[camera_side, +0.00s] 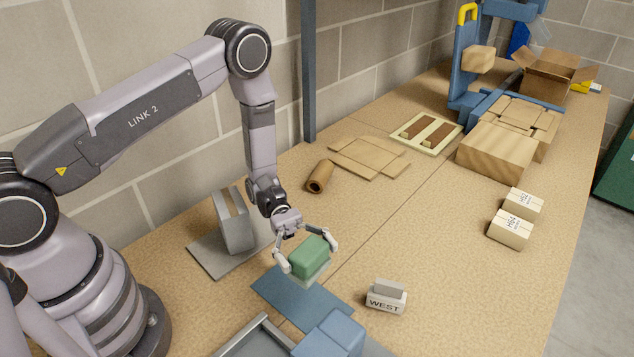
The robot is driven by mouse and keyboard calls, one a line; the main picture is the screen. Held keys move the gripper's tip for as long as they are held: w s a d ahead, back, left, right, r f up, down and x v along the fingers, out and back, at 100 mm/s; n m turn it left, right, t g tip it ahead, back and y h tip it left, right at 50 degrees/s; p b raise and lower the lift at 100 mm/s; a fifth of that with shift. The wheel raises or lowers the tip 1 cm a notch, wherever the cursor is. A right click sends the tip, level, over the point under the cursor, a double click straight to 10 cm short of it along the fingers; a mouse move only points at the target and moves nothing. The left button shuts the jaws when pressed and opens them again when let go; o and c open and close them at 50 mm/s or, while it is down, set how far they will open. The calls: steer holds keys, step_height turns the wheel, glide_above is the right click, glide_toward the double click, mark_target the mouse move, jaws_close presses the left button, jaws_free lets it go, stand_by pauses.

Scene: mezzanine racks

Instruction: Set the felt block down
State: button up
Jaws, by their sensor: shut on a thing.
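The green felt block (309,256) has a paler lower layer and is between the two fingers of my gripper (306,258). My gripper is shut on it, with one finger on its left side and one on its right. The block appears above the far part of a flat blue mat (305,300) on the table. From this single side view I cannot tell whether the block's underside touches the mat or is a little above it.
A grey block (233,222) on a grey plate stands left of my gripper. A small block marked WEST (386,297) sits to the right. A blue box (332,335) and a grey tray edge (245,335) are in front. A brown roll (319,177) lies behind.

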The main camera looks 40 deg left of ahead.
steer(key=w+a+r+n+t+y, duration=0.1)
steer(key=w+r+n+t+y, duration=0.1)
steer(key=w+n+t, duration=0.6)
steer(key=w+a+r+n+t+y, duration=0.15)
steer(key=w+n+t, duration=0.35)
steer(key=t, duration=0.5)
steer(key=shift+t+y, duration=0.3)
steer(key=shift+y, duration=0.05)
steer(key=w+d+f, duration=0.1)
steer(key=w+f, duration=0.2)
steer(key=w, duration=0.1)
steer(key=w+d+f, duration=0.2)
steer(key=w+f, duration=0.1)
steer(key=w, duration=0.1)
steer(key=w+d+f, duration=0.2)
steer(key=w+f, duration=0.1)
steer(key=w, duration=0.2)
steer(key=shift+d+f, duration=0.15)
steer(key=shift+f, duration=0.1)
steer(key=shift+w+f, duration=0.2)
steer(key=shift+f, duration=0.05)
steer(key=shift+w+d+f, duration=0.1)
steer(key=shift+f, duration=0.75)
steer(key=shift+w+d+f, duration=0.1)
steer(key=shift+f, duration=0.75)
steer(key=shift+f, duration=0.1)
steer(key=o, duration=1)
steer(key=shift+f, duration=0.1)
steer(key=shift+o, duration=0.2)
